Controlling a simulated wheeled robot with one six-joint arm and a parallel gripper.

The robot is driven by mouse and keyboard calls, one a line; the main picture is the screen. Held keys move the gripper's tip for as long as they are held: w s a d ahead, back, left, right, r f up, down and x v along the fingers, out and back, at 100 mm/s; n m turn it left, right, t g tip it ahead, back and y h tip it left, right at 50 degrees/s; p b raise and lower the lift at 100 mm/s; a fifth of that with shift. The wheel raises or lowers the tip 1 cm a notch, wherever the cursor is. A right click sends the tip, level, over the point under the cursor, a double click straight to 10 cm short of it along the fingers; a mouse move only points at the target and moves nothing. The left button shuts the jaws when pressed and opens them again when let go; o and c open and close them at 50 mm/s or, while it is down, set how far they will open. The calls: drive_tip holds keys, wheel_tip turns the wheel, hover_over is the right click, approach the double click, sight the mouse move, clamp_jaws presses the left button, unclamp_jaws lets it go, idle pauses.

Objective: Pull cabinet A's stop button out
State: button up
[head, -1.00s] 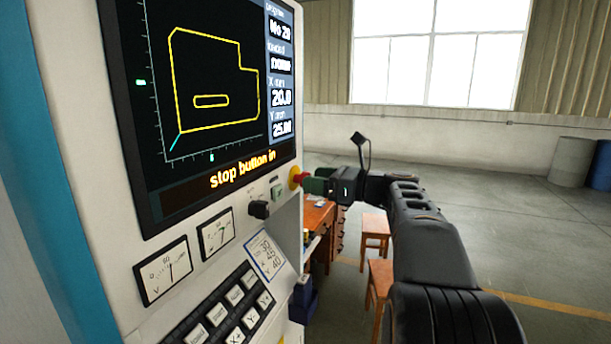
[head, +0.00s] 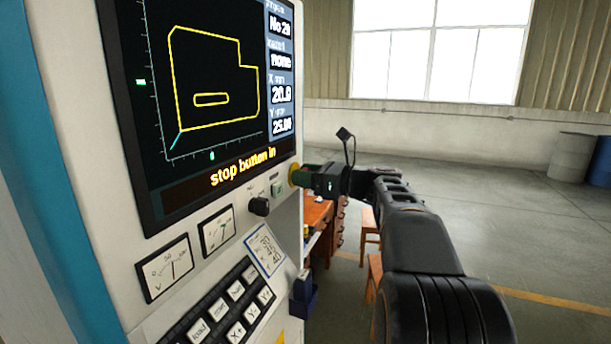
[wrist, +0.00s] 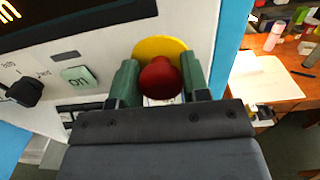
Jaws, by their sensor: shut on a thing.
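The red stop button (wrist: 160,79) sits on its yellow backing disc (wrist: 152,48) on the cabinet panel in the wrist view. My gripper (wrist: 159,82) has its two green fingers on either side of the red cap and is shut on it. In the head view my gripper (head: 308,177) reaches the panel's right edge and hides the red cap; the yellow disc (head: 294,174) shows in part. The cabinet's screen (head: 208,95) reads "stop button in".
A black knob (head: 259,206) and a green ON button (wrist: 77,76) are left of the stop button. A keypad (head: 223,305) and two meters are lower. A wooden desk (wrist: 265,84) with small items and stools stand beyond the cabinet. The floor at right is open.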

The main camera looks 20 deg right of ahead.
clamp_jaws()
drive_tip(key=shift+s+d, duration=0.3)
drive_tip(key=shift+s, duration=0.05)
drive_tip(key=shift+o, duration=0.8)
unclamp_jaws()
drive_tip(key=o, duration=0.3)
drive_tip(key=shift+s+d, duration=0.15)
drive_tip(key=shift+d, duration=0.05)
drive_tip(key=shift+o, duration=0.6)
drive_tip(key=shift+a, duration=0.15)
drive_tip(key=b+v, duration=0.1)
drive_tip(key=v, duration=1.2)
drive_tip(key=shift+s+d+b, duration=0.3)
drive_tip(key=shift+b, duration=0.1)
